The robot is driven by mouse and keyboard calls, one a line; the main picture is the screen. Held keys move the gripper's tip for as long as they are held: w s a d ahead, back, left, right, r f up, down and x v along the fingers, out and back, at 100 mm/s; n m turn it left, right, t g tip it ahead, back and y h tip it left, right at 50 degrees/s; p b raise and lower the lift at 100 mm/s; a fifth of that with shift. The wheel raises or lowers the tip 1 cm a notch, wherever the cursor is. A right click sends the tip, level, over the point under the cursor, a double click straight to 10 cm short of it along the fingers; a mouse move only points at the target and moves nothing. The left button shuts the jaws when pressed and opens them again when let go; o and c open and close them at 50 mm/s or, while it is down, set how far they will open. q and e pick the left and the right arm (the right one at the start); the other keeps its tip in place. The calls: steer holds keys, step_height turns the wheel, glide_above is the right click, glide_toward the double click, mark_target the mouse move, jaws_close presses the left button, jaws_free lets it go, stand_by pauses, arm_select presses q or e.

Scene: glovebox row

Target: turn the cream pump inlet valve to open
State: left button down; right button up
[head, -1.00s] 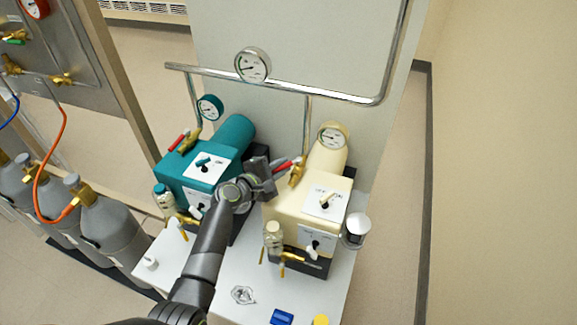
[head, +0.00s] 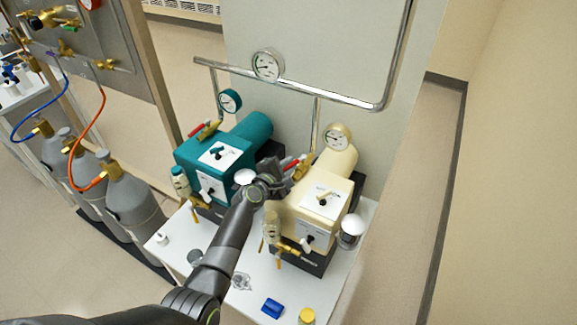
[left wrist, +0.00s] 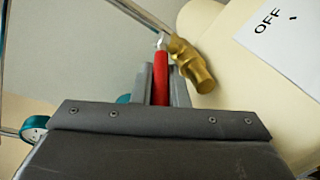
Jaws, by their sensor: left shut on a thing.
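The cream pump (head: 312,205) stands on the white bench, right of the teal pump. Its inlet valve is a brass body (head: 303,170) with a red lever (head: 291,162), on the pump's upper left side below the pipe. My left gripper (head: 280,178) reaches in between the two pumps and partly covers the lever. In the left wrist view the red lever (left wrist: 161,76) lies between the two grey fingers, which are shut on it. The brass valve body (left wrist: 192,62) is just right of the fingers, clear of them. My right gripper is not in view.
The teal pump (head: 205,165) stands close to the left of my gripper, with its own red-levered valve (head: 197,130). A chrome pipe (head: 300,88) runs behind. A blue object (head: 272,308) and a yellow-capped jar (head: 307,316) stand at the bench front.

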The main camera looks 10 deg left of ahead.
arm_select(q)
steer(key=c, duration=1.4)
jaws_free()
steer(key=shift+c, duration=0.2)
steer(key=shift+f, duration=0.1)
